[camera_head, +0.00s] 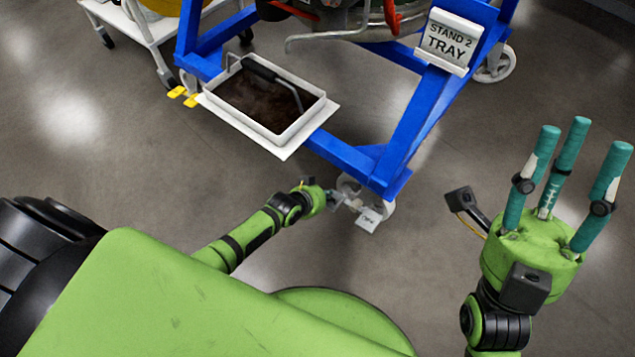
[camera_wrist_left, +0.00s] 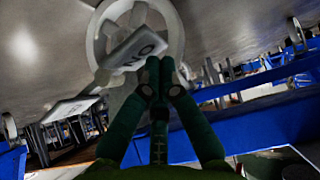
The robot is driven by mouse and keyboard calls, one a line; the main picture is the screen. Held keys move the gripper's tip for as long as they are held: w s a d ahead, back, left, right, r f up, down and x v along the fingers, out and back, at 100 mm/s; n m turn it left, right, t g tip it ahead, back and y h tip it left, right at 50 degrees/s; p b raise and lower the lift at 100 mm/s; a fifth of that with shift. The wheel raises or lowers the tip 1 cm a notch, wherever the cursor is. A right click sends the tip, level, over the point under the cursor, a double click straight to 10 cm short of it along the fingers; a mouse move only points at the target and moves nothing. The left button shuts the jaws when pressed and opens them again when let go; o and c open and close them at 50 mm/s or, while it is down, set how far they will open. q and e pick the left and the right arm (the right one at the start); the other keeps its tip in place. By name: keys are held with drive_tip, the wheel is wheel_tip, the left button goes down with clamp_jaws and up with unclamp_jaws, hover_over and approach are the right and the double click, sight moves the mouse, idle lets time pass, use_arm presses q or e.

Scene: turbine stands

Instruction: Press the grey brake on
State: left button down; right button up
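The grey brake (camera_head: 369,219) is a small pale lettered pedal at the caster on the near corner of the blue stand. In the left wrist view a grey pedal plate (camera_wrist_left: 138,50) with upside-down lettering that looks like ON lies just beyond my fingertips. A second pale lettered plate (camera_wrist_left: 72,108) is at the left. My left gripper (camera_head: 328,195) is low beside the caster; in the wrist view its fingers (camera_wrist_left: 162,75) are drawn together with nothing between them. Whether they touch the pedal is unclear. My right gripper (camera_head: 580,142) is raised at the right, fingers spread and empty.
The blue stand (camera_head: 345,153) carries a white tray (camera_head: 285,140) with dark contents and a STAND 2 TRAY sign (camera_head: 449,42). Yellow pedals (camera_head: 184,96) are at its left caster. A white cart (camera_head: 150,30) stands behind left. Floor in front is clear.

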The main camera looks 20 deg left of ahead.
use_arm(q)
drive_tip(key=r+p, duration=0.3)
drive_tip(key=shift+w+a+r, duration=0.1)
drive_tip(key=shift+a+r, duration=0.25)
drive_tip(key=shift+r, duration=0.05)
use_arm(e)
drive_tip(key=w+a+f+m+g+h+p, duration=0.1)
drive_tip(key=w+f+m+g+h+p, duration=0.1)
drive_tip(key=w+f+g+h, duration=0.7)
use_arm(q)
drive_tip(key=a+p+v, duration=0.1)
drive_tip(key=p+v, duration=0.2)
drive_tip(key=v, duration=0.6)
drive_tip(key=shift+a+p, duration=0.35)
use_arm(e)
drive_tip(key=s+d+f+g+h, duration=0.1)
drive_tip(key=s+d+f+g, duration=0.1)
drive_tip(key=f+g, duration=0.2)
drive_tip(key=s+d+f+m+g+h, duration=0.1)
drive_tip(key=s+d+f+g, duration=0.1)
drive_tip(key=f, duration=0.7)
drive_tip(key=s+d+f+m+g+h, duration=0.1)
drive_tip(key=s+d+f+g, duration=0.2)
drive_tip(key=f+g, duration=0.3)
drive_tip(key=shift+s+f, duration=0.6)
drive_tip(key=shift+s, duration=0.1)
